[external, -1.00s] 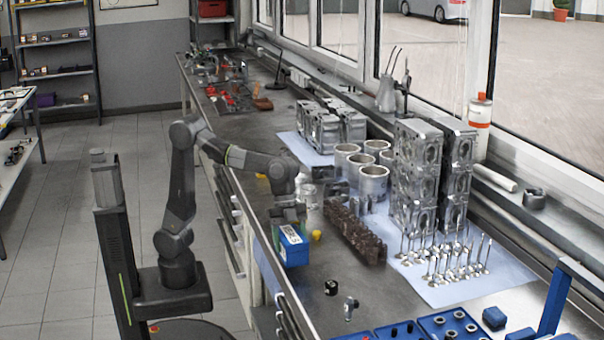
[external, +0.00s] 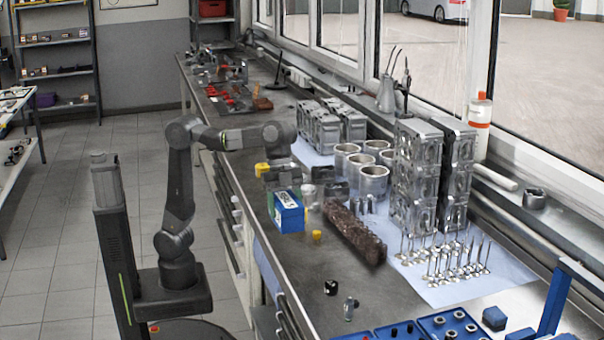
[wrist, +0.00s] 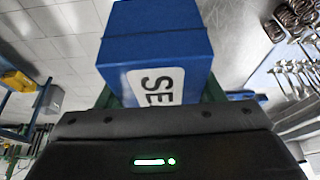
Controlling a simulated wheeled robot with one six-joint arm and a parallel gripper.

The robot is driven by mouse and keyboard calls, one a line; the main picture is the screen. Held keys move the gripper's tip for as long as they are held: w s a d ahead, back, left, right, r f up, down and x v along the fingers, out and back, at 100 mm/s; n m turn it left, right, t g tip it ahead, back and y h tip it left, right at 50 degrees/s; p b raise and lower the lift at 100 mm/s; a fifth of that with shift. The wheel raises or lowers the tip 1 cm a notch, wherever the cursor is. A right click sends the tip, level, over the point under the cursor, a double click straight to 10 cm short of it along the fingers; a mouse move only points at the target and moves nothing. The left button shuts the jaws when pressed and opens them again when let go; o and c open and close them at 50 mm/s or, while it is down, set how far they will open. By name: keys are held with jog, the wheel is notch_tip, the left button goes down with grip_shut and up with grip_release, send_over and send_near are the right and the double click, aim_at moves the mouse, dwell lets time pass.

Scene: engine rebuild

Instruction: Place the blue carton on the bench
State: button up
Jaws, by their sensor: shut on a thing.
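The blue carton (external: 290,217) has a white label with dark lettering. My gripper (external: 284,190) is shut on its upper part and holds it near the front edge of the bench (external: 305,268). I cannot tell whether its underside touches the bench top. In the wrist view the carton (wrist: 150,45) fills the upper middle, its label partly hidden behind the wrist body. My gripper's green fingers (wrist: 158,92) show along both sides of it.
A small yellow part (external: 317,235) sits just right of the carton. A brown rusty block (external: 352,232) and cylinder liners (external: 373,184) stand further right. Several valves (external: 440,262) stand on a pale sheet. Bare bench lies in front of the carton.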

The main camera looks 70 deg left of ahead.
jog(key=w+a+r+n+t+y+p, duration=0.2)
jog(key=w+a+n+p, duration=0.6)
jog(key=w+a, duration=1.2)
jog(key=w+a+n+t+y+p, duration=0.1)
jog(key=w+a+n+p, duration=0.35)
jog(key=a, duration=0.95)
jog(key=w+a+n+t+y+p, duration=0.1)
jog(key=w+a+n, duration=0.55)
jog(key=a, duration=0.75)
jog(key=s+a+n+g+y+p, duration=0.15)
jog(key=s+a+n+p, duration=0.3)
jog(key=a, duration=1.55)
jog(key=s+a+n+y+p, duration=0.25)
jog(key=s+a+n, duration=0.2)
jog(key=a, duration=1.45)
jog(key=s+a+n+p, duration=0.3)
jog(key=s+a, duration=0.8)
jog(key=a, duration=0.2)
jog(key=shift+g+y, duration=0.3)
jog(key=shift+g, duration=0.15)
jog(key=shift+w+f+p, duration=0.15)
jog(key=shift+f+p, duration=0.5)
jog(key=shift+f, duration=7.45)
jog(key=o, duration=0.6)
jog(key=shift+f, duration=0.1)
jog(key=o, duration=0.4)
